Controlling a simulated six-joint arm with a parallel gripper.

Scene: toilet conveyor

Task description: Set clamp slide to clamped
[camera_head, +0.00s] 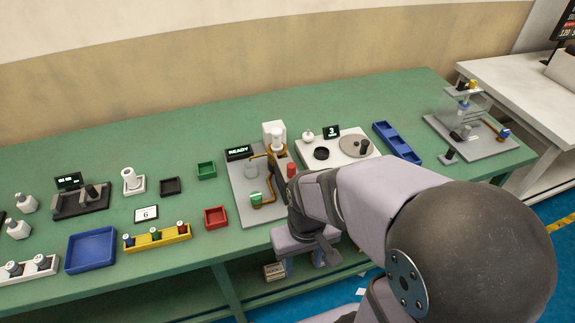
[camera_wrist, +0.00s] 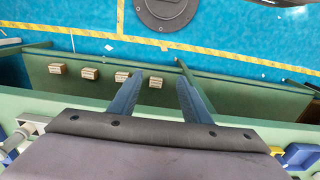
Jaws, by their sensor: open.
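My gripper (camera_head: 303,262) hangs over the front edge of the table, below the grey READY station, with its fingers pointing down. In the wrist view its two blue-grey fingers (camera_wrist: 158,82) are spread apart with nothing between them. No part is clearly labelled as the clamp slide, and I cannot tell which one it is. The grey READY station (camera_head: 242,190) has brown tubing, a white post and red and green parts; my arm hides its right side. A black fixture (camera_head: 78,203) with a dark block and small display stands at the left. No gripper contact shows.
A blue tray (camera_head: 91,250), yellow rack (camera_head: 157,240), red bin (camera_head: 215,218) and green bin (camera_head: 206,170) stand left of my arm. A white station (camera_head: 312,158) and blue divided tray (camera_head: 397,142) are right. The back of the green table (camera_head: 240,112) is clear.

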